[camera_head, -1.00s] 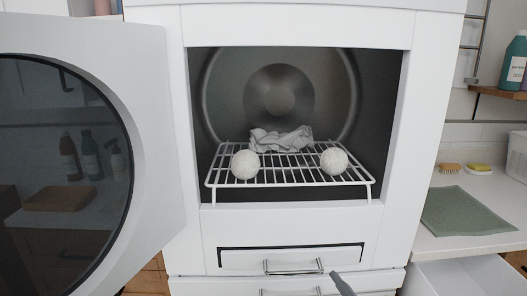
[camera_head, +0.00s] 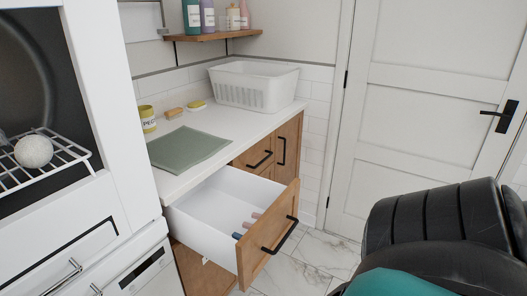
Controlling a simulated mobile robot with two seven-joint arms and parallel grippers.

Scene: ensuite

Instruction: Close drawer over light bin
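A wooden-fronted drawer (camera_head: 267,245) with a black bar handle (camera_head: 280,236) stands pulled out below the counter. Its white inside (camera_head: 205,207) holds a few small pink and blue items near the front. A light bin under the drawer cannot be made out. Neither gripper shows in the head view. A large black ribbed part of my arm fills the lower right corner, to the right of the drawer and apart from it in the picture.
A white basket (camera_head: 253,88), green mat (camera_head: 187,147) and peg tin (camera_head: 147,119) stand on the counter. The dryer with its rack (camera_head: 50,165) is at left. A closed white door (camera_head: 420,110) is at right. Marble floor shows right of the drawer.

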